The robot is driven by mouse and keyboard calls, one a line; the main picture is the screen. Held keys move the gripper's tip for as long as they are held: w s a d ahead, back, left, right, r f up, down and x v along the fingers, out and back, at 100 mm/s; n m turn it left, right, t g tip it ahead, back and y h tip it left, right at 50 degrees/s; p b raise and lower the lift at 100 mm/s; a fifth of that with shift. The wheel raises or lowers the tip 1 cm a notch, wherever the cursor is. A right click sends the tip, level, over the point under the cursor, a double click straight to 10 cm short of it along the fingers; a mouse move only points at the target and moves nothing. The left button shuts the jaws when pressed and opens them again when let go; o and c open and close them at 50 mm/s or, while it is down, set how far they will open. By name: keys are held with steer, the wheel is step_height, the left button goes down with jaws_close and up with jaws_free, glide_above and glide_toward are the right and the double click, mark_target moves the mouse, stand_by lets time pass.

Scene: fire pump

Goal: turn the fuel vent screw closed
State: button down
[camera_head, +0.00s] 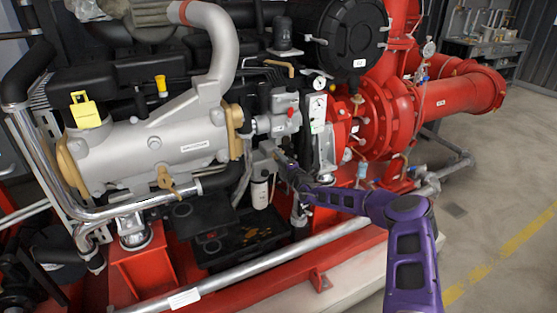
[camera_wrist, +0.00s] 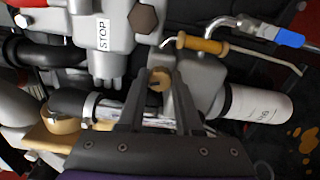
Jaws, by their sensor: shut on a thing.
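The fuel vent screw (camera_wrist: 160,77) is a small brass, slotted round head in the wrist view. It sits at the tips of my gripper (camera_wrist: 157,86), between the two grey fingers. The gripper is shut on the screw. In the head view my gripper (camera_head: 282,160) reaches into the engine side beside the white filter canister. The screw cannot be made out there. How far the screw is turned cannot be told.
The white filter canister (camera_wrist: 258,104) lies close to the right of the fingers in the wrist view. A grey block with a STOP label (camera_wrist: 103,34) is at upper left. Pipes crowd the left.

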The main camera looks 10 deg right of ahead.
steer(key=shift+f+m+b, duration=0.1)
steer(key=shift+m+b, duration=0.2)
steer(key=shift+m, duration=1.7)
steer(key=c, duration=0.6)
jaws_free()
steer(key=p+v, duration=0.2)
steer(key=v, duration=1.5)
steer(key=shift+s+p, duration=0.2)
steer(key=shift+p, duration=0.2)
